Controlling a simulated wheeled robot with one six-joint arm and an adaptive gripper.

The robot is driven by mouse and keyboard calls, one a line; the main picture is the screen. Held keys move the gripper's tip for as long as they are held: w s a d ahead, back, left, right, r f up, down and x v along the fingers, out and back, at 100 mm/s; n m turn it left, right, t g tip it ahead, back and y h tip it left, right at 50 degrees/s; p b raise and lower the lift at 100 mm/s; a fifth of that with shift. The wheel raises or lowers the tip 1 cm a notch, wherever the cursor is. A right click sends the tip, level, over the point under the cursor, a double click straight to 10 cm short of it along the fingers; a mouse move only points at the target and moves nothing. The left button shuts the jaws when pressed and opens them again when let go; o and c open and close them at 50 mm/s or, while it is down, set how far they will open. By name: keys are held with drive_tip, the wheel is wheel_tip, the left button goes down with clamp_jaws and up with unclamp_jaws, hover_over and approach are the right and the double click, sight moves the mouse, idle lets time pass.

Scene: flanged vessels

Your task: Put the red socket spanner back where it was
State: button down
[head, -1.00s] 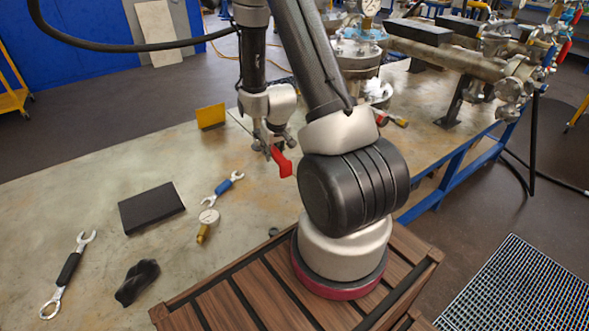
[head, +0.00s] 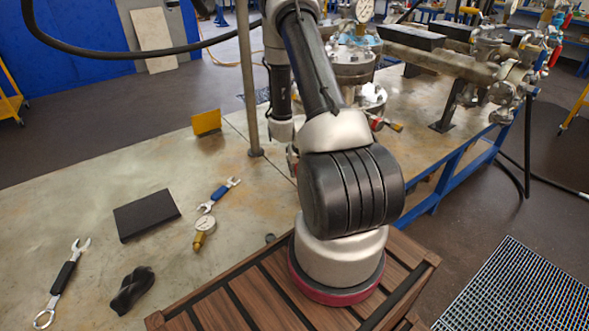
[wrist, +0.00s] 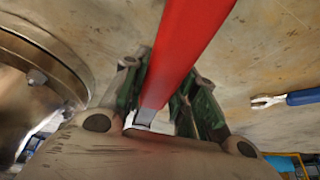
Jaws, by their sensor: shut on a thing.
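The spanner's far end runs out of the wrist view. In the head view my own arm hides most of the gripper and the spanner. There they are over the bench, left of the black arm joint and in front of the flanged vessel (head: 352,75).
A metal post (head: 247,90) rises close left of my arm. A yellow block (head: 206,122), black block (head: 146,215), blue-handled spanner (head: 218,195), gauge (head: 204,228), black-handled spanner (head: 63,278) and dark crumpled item (head: 131,290) lie left. A vessel flange (wrist: 35,65) is close left in the wrist view.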

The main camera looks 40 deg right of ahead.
drive_tip(key=w, duration=0.1)
drive_tip(key=w+d, duration=0.1)
drive_tip(key=w, duration=0.1)
drive_tip(key=shift+w+d, duration=0.35)
drive_tip(key=shift+d, duration=0.05)
drive_tip(key=shift+w+f, duration=0.2)
drive_tip(key=shift+f, duration=1.55)
drive_tip(key=c, duration=1.1)
unclamp_jaws()
drive_tip(key=v, duration=1.2)
